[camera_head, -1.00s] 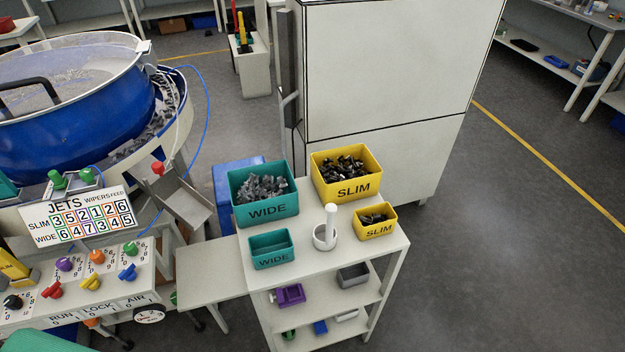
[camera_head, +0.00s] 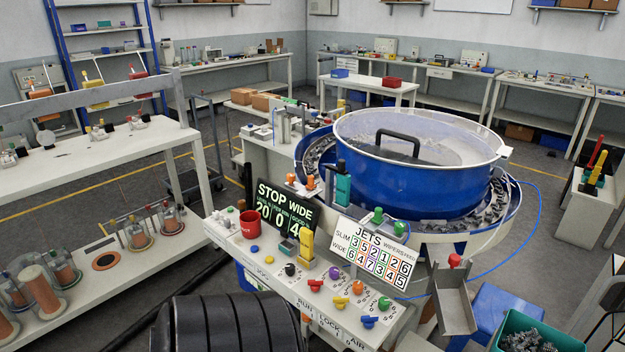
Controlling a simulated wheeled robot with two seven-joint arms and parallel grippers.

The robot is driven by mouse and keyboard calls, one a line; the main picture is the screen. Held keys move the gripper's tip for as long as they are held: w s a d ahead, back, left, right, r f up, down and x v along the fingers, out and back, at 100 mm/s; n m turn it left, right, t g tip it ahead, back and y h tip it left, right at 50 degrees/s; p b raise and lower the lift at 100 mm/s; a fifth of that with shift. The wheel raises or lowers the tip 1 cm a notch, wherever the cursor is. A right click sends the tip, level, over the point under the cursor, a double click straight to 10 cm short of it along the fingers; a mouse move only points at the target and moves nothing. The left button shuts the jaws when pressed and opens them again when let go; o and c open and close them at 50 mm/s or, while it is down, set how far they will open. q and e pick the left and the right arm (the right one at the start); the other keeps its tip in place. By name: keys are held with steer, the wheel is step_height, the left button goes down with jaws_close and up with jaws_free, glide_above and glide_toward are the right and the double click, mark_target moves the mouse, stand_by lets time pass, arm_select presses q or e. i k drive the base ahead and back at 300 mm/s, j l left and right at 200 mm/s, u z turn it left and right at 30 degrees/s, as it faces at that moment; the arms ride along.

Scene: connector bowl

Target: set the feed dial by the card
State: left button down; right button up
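The card (camera_head: 372,254) stands tilted at the back of the control panel, headed JETS, WIPERS, FEED. Its SLIM row reads 3 5 2 1 2 6 and its WIDE row 6 4 7 3 4 5; the last column is under FEED. The dark display (camera_head: 285,214) reads STOP WIDE. Panel knobs include black (camera_head: 290,269), purple (camera_head: 334,273), orange (camera_head: 358,287), green (camera_head: 384,303), red (camera_head: 315,285), yellow (camera_head: 341,302) and blue (camera_head: 368,321). Their labels are too small to tell which is the feed dial. Neither of my grippers is in view.
The blue bowl feeder (camera_head: 415,185) with a clear lid stands behind the panel. A red mug (camera_head: 250,223) stands at the panel's left end. A black ribbed shape (camera_head: 230,325) covers the bottom foreground. A chute (camera_head: 453,300) and teal bin (camera_head: 535,330) are at right.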

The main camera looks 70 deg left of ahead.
mark_target(290, 268)
steer(key=u, duration=2.15)
